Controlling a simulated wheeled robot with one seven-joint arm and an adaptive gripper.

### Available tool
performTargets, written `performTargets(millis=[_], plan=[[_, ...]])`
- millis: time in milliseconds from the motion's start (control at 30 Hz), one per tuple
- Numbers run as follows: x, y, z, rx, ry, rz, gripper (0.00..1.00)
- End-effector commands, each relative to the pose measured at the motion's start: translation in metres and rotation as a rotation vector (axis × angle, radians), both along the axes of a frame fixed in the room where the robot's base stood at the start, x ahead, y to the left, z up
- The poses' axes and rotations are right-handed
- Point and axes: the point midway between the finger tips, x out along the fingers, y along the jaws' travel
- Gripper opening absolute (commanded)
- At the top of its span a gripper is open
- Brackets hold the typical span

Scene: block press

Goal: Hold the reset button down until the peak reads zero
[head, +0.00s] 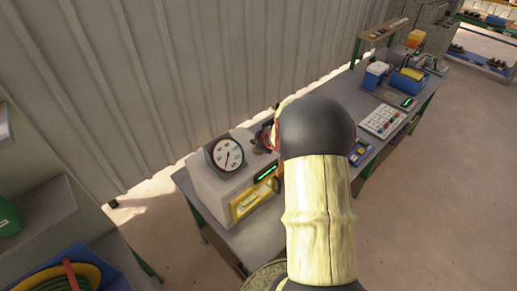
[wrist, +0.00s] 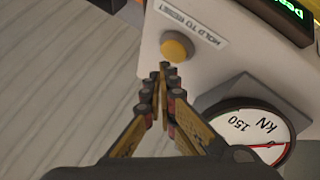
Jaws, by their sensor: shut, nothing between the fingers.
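The reset button (wrist: 177,50) is a round yellow-orange knob on the light panel of the press, beside a label (wrist: 187,23) reading "HOLD TO RESET". My gripper (wrist: 163,70) is shut and empty, its fingertips just below the button in the wrist view. I cannot tell whether they touch it. The press (head: 212,190) stands on the bench in the head view, with a round dial gauge (head: 226,155) that also shows in the wrist view (wrist: 240,130). Its green display (head: 266,173) is too small to read in the head view and cut off in the wrist view (wrist: 290,12). My arm hides the button and gripper in the head view.
The bench (head: 262,240) runs back to the right along a corrugated wall (head: 190,70). Farther along it are a white keypad device (head: 384,121) and a blue and yellow machine (head: 405,82). A shelf unit (head: 45,205) stands at the left. The floor at right is clear.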

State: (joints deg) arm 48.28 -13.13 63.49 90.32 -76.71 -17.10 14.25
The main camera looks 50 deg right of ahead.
Motion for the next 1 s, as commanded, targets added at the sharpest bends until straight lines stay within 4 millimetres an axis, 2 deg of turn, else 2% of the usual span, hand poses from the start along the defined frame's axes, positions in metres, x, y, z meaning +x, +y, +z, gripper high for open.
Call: performTargets(millis=[1000], plan=[[-0.0003,0.0002,-0.0084,0.0,0.0,0.0,0.0]])
